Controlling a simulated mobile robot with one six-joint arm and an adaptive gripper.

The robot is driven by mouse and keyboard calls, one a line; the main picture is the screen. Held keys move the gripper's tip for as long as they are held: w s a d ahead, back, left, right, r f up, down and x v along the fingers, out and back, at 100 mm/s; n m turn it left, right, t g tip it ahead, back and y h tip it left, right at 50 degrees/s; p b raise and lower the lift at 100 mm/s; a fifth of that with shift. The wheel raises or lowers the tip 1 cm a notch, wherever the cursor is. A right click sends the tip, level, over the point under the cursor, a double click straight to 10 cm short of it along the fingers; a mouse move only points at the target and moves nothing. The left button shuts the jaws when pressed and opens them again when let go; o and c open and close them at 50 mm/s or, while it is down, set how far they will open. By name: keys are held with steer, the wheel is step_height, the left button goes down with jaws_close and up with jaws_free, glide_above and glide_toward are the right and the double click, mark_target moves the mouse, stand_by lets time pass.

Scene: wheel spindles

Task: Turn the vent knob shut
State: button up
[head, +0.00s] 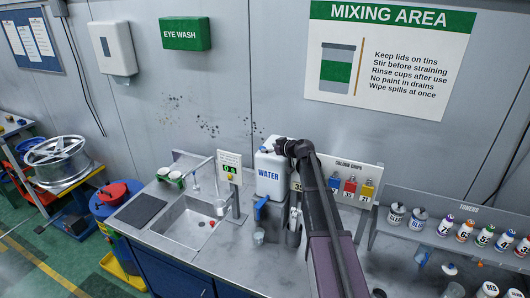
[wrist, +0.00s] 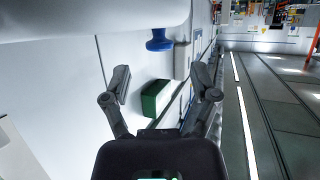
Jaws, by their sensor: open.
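The white water jug (head: 270,175) stands upright on the counter, with a blue tap (head: 261,208) low on its front. In the wrist view, a blue knob (wrist: 159,40), which looks like the vent knob, sticks out from the jug's smooth white body (wrist: 80,18). My gripper (wrist: 162,80) is open and empty. In the wrist view the knob lies in line with the gap between the fingers, apart from both fingertips.
A steel sink (head: 190,222) and a small sign stand (head: 230,167) are left of the jug. A toner rack (head: 440,225) is farther right. The green eye wash box (head: 186,34) is on the wall.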

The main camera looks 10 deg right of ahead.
steer(key=shift+b+x, duration=0.4)
steer(key=shift+x, duration=1.25)
steer(key=shift+r, duration=0.1)
jaws_close()
